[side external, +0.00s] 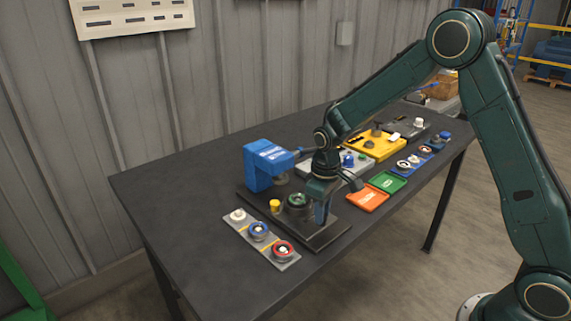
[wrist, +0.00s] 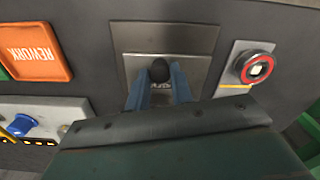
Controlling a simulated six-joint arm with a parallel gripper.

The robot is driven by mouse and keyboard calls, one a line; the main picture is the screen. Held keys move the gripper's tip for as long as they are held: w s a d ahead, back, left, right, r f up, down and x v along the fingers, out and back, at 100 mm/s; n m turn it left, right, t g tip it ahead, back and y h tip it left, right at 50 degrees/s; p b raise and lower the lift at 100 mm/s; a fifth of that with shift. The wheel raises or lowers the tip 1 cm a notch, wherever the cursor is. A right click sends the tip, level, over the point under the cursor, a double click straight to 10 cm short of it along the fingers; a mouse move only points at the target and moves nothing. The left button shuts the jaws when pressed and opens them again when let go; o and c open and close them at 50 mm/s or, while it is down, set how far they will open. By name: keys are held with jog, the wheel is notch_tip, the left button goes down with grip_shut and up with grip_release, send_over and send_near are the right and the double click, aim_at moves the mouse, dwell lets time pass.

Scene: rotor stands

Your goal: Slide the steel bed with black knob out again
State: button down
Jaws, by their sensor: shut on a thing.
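The steel bed (wrist: 195,68) lies flat below my gripper in the wrist view, with a black knob (wrist: 159,70) standing on it. My gripper (wrist: 159,84) has its two blue fingers on either side of the knob and is shut on it. My palm hides the lower part of the bed. In the side view my gripper (side external: 321,213) is low over the front right of a dark base plate (side external: 319,239). The knob and bed are hard to make out there behind the fingers. A blue press-like fixture (side external: 264,165) stands at the plate's back left.
A grey strip (side external: 263,241) with white, blue and red round parts lies in front of the plate. A dark green round part (side external: 296,200) and yellow knob (side external: 274,204) sit left of my gripper. Orange (side external: 367,200) and green (side external: 387,182) trays lie right. The table's left side is clear.

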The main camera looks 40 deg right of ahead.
jog(key=shift+s, duration=2)
jog(key=c, duration=1.2)
grip_release()
jog(key=shift+r, duration=0.4)
notch_tip(320, 180, up, 13)
